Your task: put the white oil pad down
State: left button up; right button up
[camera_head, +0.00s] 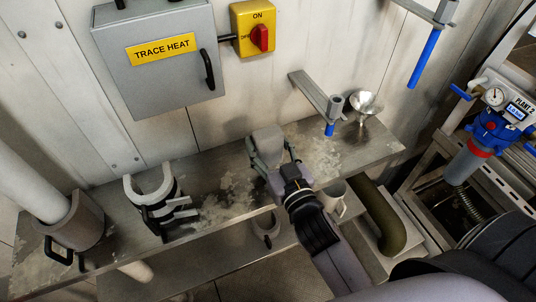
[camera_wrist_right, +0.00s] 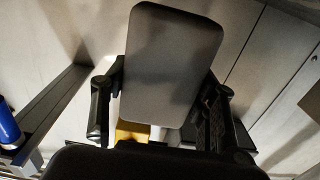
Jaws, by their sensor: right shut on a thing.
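The oil pad (camera_head: 266,140) is a pale grey-white block with rounded corners. In the head view it stands between the fingers of my right gripper (camera_head: 270,160), over the back middle of the metal shelf (camera_head: 110,239). In the right wrist view the pad (camera_wrist_right: 172,65) looks dark grey in shadow, with the right gripper's fingers (camera_wrist_right: 160,108) closed on its two sides. I cannot tell whether the pad touches the shelf. My left gripper is not in view.
A white U-shaped shell with black straps (camera_head: 152,185) and a grey pipe cuff (camera_head: 75,225) are on the shelf to the left. A metal funnel (camera_head: 364,104) stands at the right, by a bracket with a blue rod (camera_head: 330,128). Frost-like patches (camera_head: 228,200) cover parts of the shelf.

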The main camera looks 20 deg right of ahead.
aim_at(271, 160)
jog(key=shift+f, duration=1.65)
jog(key=shift+f+b, duration=0.15)
jog(key=shift+b, duration=0.15)
jog(key=o, duration=1)
jog(key=shift+o, duration=0.2)
